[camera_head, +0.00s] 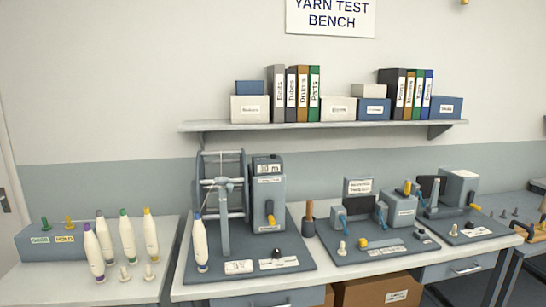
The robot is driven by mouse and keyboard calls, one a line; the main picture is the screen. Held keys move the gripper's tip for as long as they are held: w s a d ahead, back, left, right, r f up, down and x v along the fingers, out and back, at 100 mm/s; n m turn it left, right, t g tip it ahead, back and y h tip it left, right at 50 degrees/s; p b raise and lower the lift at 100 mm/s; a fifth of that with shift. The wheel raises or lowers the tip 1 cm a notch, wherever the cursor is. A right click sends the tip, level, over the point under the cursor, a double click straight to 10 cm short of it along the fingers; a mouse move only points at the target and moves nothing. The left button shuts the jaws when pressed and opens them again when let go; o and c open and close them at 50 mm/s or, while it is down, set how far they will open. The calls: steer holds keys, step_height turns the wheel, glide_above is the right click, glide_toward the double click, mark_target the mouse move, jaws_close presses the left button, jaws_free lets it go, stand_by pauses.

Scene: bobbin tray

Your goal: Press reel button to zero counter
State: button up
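The yarn reel (220,184), a grey frame with several arms, stands on a dark base plate (215,287) at the left of the bench. To its right is a grey counter box (264,195) with a small display (268,168) on top; its digits are too small to read surely, ending in "m". A yellow lever (270,215) is on the box front. A small dark button (277,254) sits on the plate in front of the box, behind a white label. A white bobbin with a blue tip (200,245) stands at the plate's left. My gripper is not in view.
A left table (60,287) carries several white bobbins (128,238) and a blue-grey block (45,242) with coloured pegs. Right of the reel stand a wooden-handled tool (309,215) and two other test devices on plates. A shelf (330,125) hangs above.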

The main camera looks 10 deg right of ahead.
jaws_close()
stand_by(1.5)
